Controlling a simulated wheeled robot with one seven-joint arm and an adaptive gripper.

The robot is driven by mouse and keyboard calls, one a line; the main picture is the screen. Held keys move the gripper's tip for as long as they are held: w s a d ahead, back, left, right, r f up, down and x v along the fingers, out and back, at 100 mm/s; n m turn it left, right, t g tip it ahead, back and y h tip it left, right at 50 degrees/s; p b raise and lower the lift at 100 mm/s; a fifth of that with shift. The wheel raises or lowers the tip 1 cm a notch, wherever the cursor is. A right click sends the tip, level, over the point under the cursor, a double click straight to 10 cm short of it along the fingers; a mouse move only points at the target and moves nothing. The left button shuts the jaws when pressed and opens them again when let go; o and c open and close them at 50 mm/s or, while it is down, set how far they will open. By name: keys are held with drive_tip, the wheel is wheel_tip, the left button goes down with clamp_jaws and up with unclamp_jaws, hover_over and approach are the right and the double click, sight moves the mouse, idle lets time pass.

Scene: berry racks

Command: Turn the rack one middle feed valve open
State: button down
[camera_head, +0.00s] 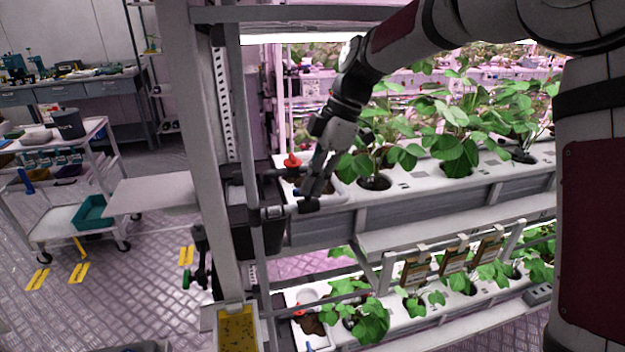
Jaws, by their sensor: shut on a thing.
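The middle trough (390,203) of the near rack is white and grey, with leafy plants along it. My gripper (309,196) reaches down to the left end of this trough, its fingers closed at a dark fitting on the pipe there. This fitting looks like the middle feed valve (275,211); my fingers hide most of it, so its handle angle cannot be told. A red cap-like part (292,160) stands just behind and left of my fingers, apart from them.
A grey rack post (218,180) stands left of my gripper. A lower trough (405,322) runs below.

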idle(0.3)
drive_tip(key=c, duration=1.6)
unclamp_jaws()
drive_tip(key=shift+c, duration=0.2)
